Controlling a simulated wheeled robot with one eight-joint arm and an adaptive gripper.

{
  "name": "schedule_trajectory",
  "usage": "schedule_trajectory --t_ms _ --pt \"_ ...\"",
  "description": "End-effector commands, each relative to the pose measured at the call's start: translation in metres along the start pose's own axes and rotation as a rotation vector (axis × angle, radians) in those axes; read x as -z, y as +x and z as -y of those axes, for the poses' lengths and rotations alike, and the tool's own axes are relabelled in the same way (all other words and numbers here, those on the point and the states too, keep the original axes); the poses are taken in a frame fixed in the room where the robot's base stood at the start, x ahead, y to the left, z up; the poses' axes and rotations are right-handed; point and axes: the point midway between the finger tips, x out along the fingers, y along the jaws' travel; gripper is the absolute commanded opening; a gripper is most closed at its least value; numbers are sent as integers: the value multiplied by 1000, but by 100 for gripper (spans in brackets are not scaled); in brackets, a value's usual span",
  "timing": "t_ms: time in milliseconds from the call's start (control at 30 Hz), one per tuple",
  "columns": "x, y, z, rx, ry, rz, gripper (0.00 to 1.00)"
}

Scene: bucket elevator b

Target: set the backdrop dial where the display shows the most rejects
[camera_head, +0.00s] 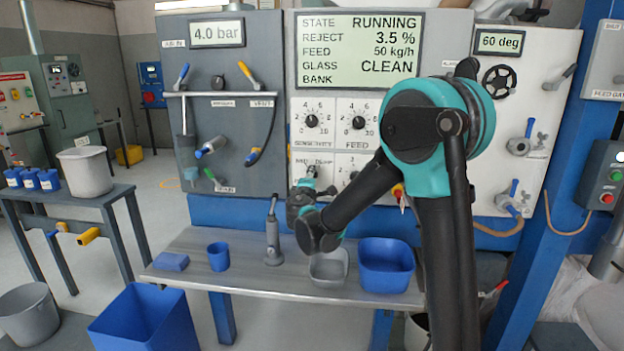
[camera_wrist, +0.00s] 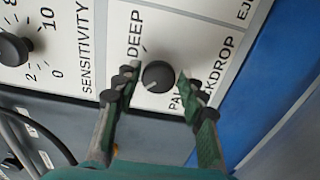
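The backdrop dial (camera_wrist: 158,76) is a round black knob on a white panel, with the words DEEP, BACKDROP and a partly covered PAL... around it in the wrist view. A pale mark on it seems to point to the picture's lower left; the exact setting is hard to read. My gripper (camera_wrist: 155,88) is open, one finger on each side of the dial; I cannot tell whether they touch it. In the head view my gripper (camera_head: 309,183) is at the lower left of the panel. The display (camera_head: 387,50) reads RUNNING, reject 3.5 %, feed 50 kg/h, glass CLEAN; BANK is blank.
The sensitivity dial (camera_head: 312,120) and feed dial (camera_head: 358,122) are just above. A blue post (camera_head: 560,150) stands right.

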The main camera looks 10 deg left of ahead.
Motion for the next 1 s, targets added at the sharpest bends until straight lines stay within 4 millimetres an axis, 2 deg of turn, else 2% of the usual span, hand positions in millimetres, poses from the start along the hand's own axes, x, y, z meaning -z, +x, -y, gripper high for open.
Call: schedule_trajectory --t_ms 100,467,567,800,1000 --pt "0 0 0 0 -1 0 55" --pt "1 -6 0 -1 -1 -2 55" --pt "1 -19 0 -1 -1 -3 55" --pt "2 -68 0 0 -1 -5 55" --pt "1 -102 0 0 -1 -3 55"
